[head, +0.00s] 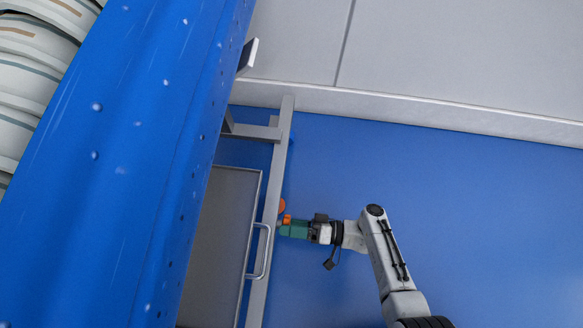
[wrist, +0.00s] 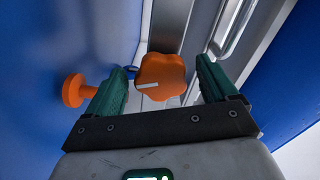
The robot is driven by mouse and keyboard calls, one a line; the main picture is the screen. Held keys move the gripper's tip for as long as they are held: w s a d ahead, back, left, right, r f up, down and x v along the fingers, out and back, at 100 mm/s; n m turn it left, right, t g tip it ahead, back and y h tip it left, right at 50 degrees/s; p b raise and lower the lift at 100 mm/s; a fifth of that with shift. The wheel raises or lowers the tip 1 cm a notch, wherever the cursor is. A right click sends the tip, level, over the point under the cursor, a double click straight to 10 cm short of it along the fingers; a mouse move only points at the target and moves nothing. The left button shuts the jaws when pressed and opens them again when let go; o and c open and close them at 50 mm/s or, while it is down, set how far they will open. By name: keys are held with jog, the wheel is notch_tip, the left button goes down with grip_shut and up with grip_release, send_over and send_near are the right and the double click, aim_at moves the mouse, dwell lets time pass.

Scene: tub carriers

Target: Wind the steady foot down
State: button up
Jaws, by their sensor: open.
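An orange lobed knob (wrist: 161,74) with a white mark on its lower left shows in the wrist view in front of a grey metal post. My gripper (wrist: 160,82) is open, with one green finger on each side of the knob. A gap shows between the knob and each finger, so I see no contact. In the head view my gripper (head: 284,230) is at the grey frame, with part of an orange knob (head: 287,219) just above its fingers. I cannot tell how far down the foot is.
A second orange round knob (wrist: 74,90) sits left of my left finger; it looks like the orange disc (head: 282,204) in the head view. A grey frame rail (head: 270,190) and a panel handle (head: 266,252) are close by. Blue floor (head: 480,220) is open to the right.

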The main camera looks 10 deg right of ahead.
jog(key=p+v, duration=0.1)
jog(key=v, duration=0.9)
jog(key=shift+d, duration=0.4)
jog(key=shift+s, duration=0.2)
